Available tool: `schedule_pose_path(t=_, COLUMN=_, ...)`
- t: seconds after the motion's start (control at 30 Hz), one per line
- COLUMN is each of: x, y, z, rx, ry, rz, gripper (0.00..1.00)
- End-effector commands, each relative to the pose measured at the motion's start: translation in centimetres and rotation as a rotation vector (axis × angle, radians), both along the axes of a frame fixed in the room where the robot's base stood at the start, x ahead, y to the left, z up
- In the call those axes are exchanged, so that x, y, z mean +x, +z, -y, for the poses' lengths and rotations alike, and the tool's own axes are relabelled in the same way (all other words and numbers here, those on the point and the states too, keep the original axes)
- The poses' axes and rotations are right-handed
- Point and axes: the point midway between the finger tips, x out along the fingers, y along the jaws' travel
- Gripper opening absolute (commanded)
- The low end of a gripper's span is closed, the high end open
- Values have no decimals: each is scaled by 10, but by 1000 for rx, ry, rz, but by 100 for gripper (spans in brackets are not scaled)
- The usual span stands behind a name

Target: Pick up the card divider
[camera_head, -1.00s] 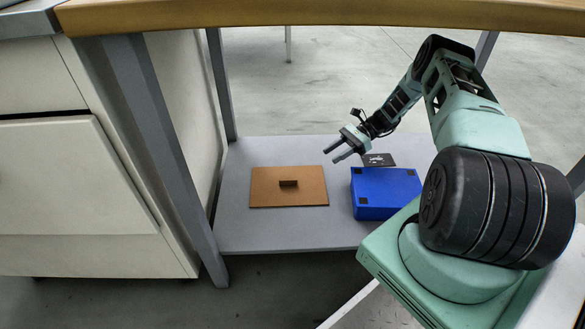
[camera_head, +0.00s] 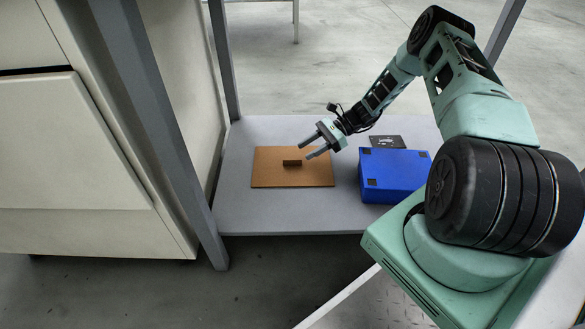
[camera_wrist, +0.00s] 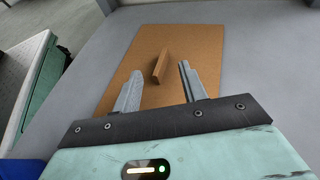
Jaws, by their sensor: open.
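The card divider (camera_head: 270,177) looks like a flat brown sheet lying on the grey shelf. A small darker brown block (camera_head: 292,163) stands at its middle like a grip. In the wrist view, the sheet (camera_wrist: 207,55) lies beyond and below my fingers, and the block (camera_wrist: 160,66) shows in line with the gap between the fingertips. My gripper (camera_head: 305,151) is open and empty. In the head view it is above the sheet's right part, close to the block but apparently apart from it. The near part of the sheet is hidden by my gripper in the wrist view.
A blue box (camera_head: 395,174) with dark corner patches stands right of the sheet. A black card (camera_head: 387,142) with white marks lies behind it. A grey table leg (camera_head: 165,120) and a white cabinet (camera_head: 80,150) are at the left. The grey shelf (camera_head: 270,218) is bare in front.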

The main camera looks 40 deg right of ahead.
Motion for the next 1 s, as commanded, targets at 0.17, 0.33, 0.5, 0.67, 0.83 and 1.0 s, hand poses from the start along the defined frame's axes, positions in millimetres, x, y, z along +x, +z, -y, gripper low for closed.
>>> schedule_pose_path(t=0.17, x=3, y=-14, z=-16, rx=0, ry=4, rz=1, gripper=42)
schedule_pose_path(t=0.33, x=7, y=-23, z=-35, rx=1, ry=3, rz=0, gripper=42)
schedule_pose_path(t=0.5, x=9, y=-24, z=-45, rx=0, ry=1, rz=1, gripper=42)
schedule_pose_path(t=0.67, x=9, y=-22, z=-45, rx=0, ry=1, rz=1, gripper=42)
schedule_pose_path(t=0.83, x=9, y=-22, z=-45, rx=0, ry=1, rz=1, gripper=6)
schedule_pose_path(t=1.0, x=9, y=-23, z=-45, rx=0, ry=1, rz=0, gripper=0)
